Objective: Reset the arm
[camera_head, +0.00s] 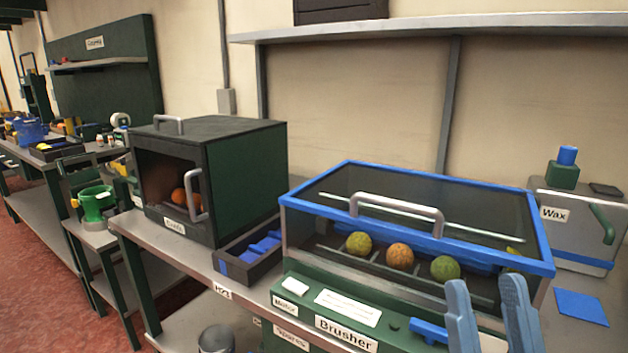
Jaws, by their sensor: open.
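My gripper (494,312) shows at the bottom right, its two blue-grey fingers upright, apart and empty. The fingers stand in front of the right end of the brusher machine (345,333), which has a green base and a clear lid with a blue rim (420,177) and a grey handle. The lid looks closed. Inside are a yellowish fruit (359,243), an orange one (399,256) and a green one (445,268). Something yellow-green shows partly behind the right side of the lid. The rest of my arm is out of view.
A dark green cabinet (240,175) with oranges (180,197) inside stands left of the brusher. A black tray (238,268) with blue pieces lies between them. A wax machine (575,225) and blue pad (581,306) are at right. A wall shelf (430,27) runs above.

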